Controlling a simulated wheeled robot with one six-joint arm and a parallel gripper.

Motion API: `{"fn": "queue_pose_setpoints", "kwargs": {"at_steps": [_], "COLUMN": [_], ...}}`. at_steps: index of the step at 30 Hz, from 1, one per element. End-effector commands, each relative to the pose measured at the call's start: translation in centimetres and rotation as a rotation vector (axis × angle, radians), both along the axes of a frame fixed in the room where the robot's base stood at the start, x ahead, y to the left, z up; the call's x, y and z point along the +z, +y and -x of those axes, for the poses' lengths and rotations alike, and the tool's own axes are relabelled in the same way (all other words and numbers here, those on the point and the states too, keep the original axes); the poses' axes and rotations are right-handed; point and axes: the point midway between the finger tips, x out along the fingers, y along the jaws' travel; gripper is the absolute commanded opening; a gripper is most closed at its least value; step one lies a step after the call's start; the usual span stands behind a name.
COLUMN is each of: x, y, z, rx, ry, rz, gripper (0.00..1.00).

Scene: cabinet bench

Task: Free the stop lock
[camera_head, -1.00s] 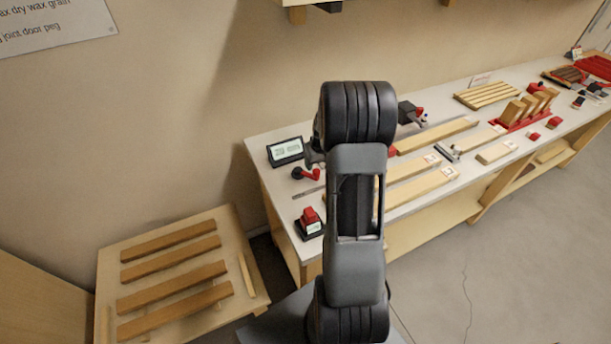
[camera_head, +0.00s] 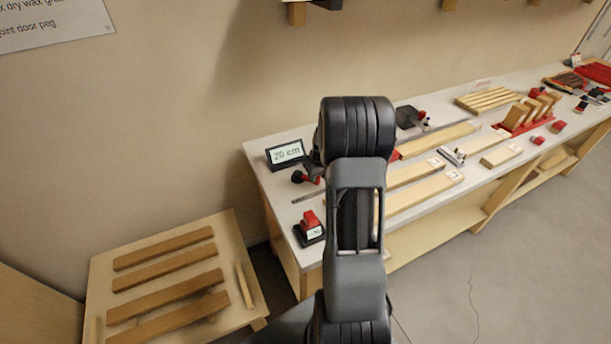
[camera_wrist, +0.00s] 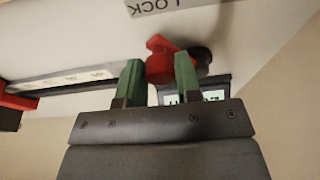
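The stop lock is a red lever on a round black hub. In the wrist view the red lever (camera_wrist: 160,67) lies at my gripper's fingertips, with the black hub (camera_wrist: 203,56) to its right. My gripper (camera_wrist: 158,72) has its two green fingers apart, one on each side of the lever. I cannot tell whether they press on it or whether it is just behind the tips. In the head view the hub (camera_head: 298,177) stands near the bench's left end, and my arm's end partly hides the lever. A label reading LOCK (camera_wrist: 160,5) appears upside down in the wrist view.
A display reading 20 cm (camera_head: 286,154) stands behind the lock. A small red-and-black device (camera_head: 309,227) stands at the bench's front left corner. Boards (camera_head: 424,190) lie to the right. A low table (camera_head: 232,238) with wooden strips stands at left.

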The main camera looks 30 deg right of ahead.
Motion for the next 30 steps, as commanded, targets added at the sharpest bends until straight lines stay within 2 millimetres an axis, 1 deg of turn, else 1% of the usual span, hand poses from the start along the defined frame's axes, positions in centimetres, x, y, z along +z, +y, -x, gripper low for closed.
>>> {"fn": "queue_pose_setpoints", "kwargs": {"at_steps": [1,3,11,22,30], "x": [0.0,0.0,0.0,0.0,0.0], "y": [0.0,0.0,0.2,1.9,2.0], "z": [0.0,0.0,0.1,0.6,0.7], "rx": [0.000,0.000,0.000,0.002,0.001], "ry": [0.000,0.000,0.000,0.000,0.000], "rz": [0.000,0.000,0.000,0.000,0.000], "gripper": [0.27,0.23,0.23,0.23,0.23]}}
